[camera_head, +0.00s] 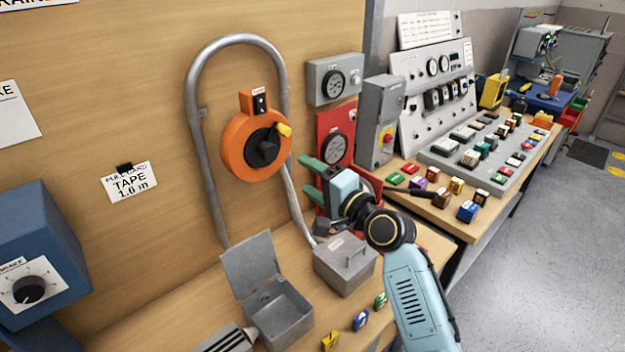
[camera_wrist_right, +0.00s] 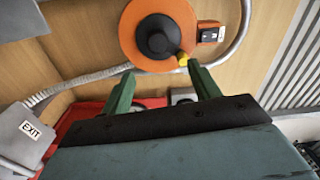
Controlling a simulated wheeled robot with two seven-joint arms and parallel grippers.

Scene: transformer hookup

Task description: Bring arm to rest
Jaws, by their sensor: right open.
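My right gripper (camera_head: 312,178) has two green fingers spread apart with nothing between them. It is in the air over the bench, right of the orange reel (camera_head: 229,150) on the wooden panel. In the right wrist view the open fingers (camera_wrist_right: 160,92) point toward the reel (camera_wrist_right: 128,28), with its dark hub and yellow knob beyond the tips. My right arm (camera_head: 415,295) reaches in from the lower right and covers part of the bench. My left gripper is not in view.
A grey conduit (camera_head: 196,135) loops around the reel. An open grey box (camera_head: 284,314) and a closed grey box (camera_head: 345,262) with a handle stand on the bench below. A red gauge panel (camera_head: 336,118) is behind the gripper. A grey switch box (camera_head: 380,115) stands to its right.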

